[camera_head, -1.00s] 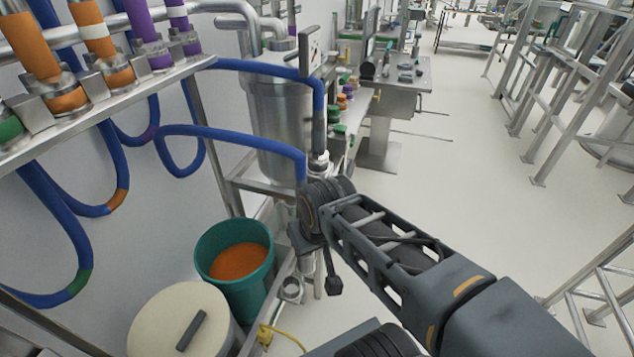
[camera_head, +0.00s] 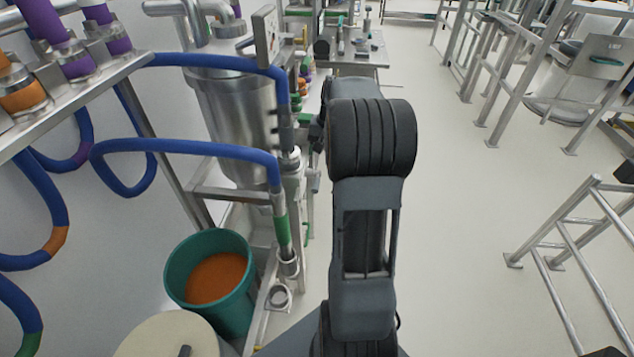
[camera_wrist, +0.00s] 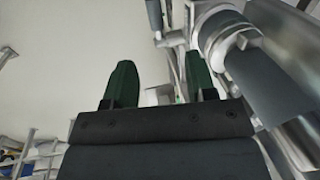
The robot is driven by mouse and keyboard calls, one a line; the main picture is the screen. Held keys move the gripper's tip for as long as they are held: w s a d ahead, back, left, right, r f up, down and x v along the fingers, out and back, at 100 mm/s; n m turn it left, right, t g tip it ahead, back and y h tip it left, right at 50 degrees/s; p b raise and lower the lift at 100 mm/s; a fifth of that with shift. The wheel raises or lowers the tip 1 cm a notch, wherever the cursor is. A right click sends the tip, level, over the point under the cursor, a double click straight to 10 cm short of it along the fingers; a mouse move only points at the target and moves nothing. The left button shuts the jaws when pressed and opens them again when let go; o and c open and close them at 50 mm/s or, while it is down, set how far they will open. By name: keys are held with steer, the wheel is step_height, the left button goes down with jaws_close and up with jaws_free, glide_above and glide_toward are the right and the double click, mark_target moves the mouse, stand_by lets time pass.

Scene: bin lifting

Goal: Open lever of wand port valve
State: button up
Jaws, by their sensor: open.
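My gripper (camera_wrist: 160,82) is open in the wrist view, with two dark green fingers apart and nothing clearly held. A metal pipe fitting with a clamp (camera_wrist: 226,36) is just right of the right finger. A small pale piece (camera_wrist: 160,94) shows between the fingers; I cannot tell if it is the valve lever. In the head view my arm reaches forward, and its end is mostly hidden behind its own thick joint. A wand with a green band (camera_head: 282,228) on a blue hose stands in a metal port (camera_head: 288,264) left of my arm. The lever is not clearly visible there.
A steel vessel (camera_head: 238,115) stands behind the blue hose (camera_head: 205,148). A teal bucket with orange contents (camera_head: 238,298) and a pale lidded drum (camera_head: 165,338) are at lower left. Metal railings (camera_head: 570,235) stand at right. The floor (camera_head: 450,210) between is clear.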

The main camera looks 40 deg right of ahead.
mark_target(317, 182)
steer(key=f, duration=0.4)
steer(key=w+f, duration=0.1)
steer(key=f, duration=0.4)
steer(key=w+f, duration=0.1)
steer(key=f, duration=0.4)
steer(key=shift+a+p, duration=0.3)
steer(key=shift+p, duration=0.1)
steer(key=shift+f, duration=0.1)
steer(key=shift+c, duration=0.3)
jaws_close()
